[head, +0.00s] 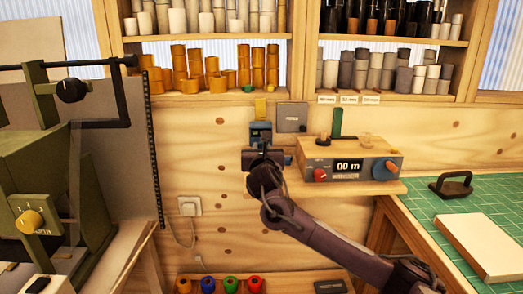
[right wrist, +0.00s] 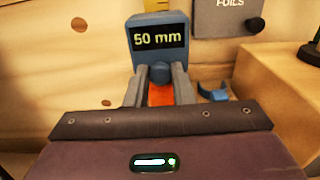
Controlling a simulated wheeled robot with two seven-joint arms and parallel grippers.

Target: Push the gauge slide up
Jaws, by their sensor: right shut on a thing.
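The gauge slide (right wrist: 157,22) is a blue-grey block with a dark display reading "50 mm" in the right wrist view. It also shows in the head view (head: 260,128), on the wooden wall, with a yellow strip (head: 260,107) above it. My right gripper (right wrist: 160,80) is shut on a round blue knob at the slide's lower front, one finger on each side. An orange patch shows between the fingers below the knob. In the head view my right gripper (head: 263,155) hides the slide's lower part. My left gripper is not in view.
A grey plate marked "FOILS" (right wrist: 229,14) is right of the slide. A wooden box with a display (head: 348,160) stands on a shelf to the right. Shelves of rolls (head: 215,75) are above. A green machine (head: 45,170) is at left, a green cutting mat (head: 490,215) at right.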

